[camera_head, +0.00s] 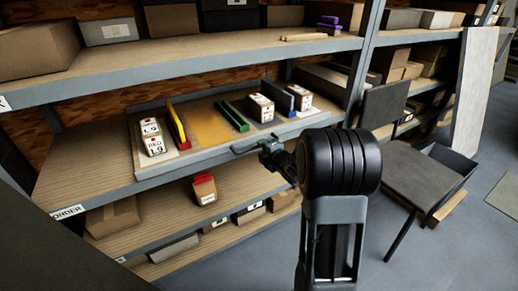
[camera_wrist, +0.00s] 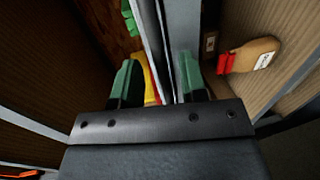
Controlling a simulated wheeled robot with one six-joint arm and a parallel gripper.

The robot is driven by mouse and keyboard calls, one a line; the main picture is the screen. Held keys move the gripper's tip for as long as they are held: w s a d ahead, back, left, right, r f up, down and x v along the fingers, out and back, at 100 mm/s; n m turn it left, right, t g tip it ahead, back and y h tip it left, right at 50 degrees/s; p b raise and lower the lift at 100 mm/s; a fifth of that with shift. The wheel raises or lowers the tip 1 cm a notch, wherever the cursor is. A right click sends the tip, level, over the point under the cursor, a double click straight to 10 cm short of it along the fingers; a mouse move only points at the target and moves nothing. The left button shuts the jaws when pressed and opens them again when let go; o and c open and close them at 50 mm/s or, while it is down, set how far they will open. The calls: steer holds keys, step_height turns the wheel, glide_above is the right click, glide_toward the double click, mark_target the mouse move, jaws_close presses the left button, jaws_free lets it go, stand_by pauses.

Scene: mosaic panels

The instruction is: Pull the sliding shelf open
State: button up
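The sliding shelf (camera_head: 205,157) is a tray with a grey front rail on the middle level of the rack. It carries white boxes and coloured dividers, and a grey-green handle piece shows at its front edge (camera_head: 244,146). My gripper (camera_head: 266,150) is at the shelf's front edge, right of the middle, partly hidden by my own arm. In the wrist view my gripper (camera_wrist: 157,78) has its two green fingers apart, with the grey rail (camera_wrist: 152,35) running between them. Whether either finger touches it I cannot tell.
A box with a red top (camera_head: 204,189) stands on the shelf below. The upper shelf (camera_head: 200,58) runs above the sliding shelf. Grey floor (camera_head: 240,262) is clear in front of the rack.

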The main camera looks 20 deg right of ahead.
steer(key=shift+x, duration=1.55)
jaws_close()
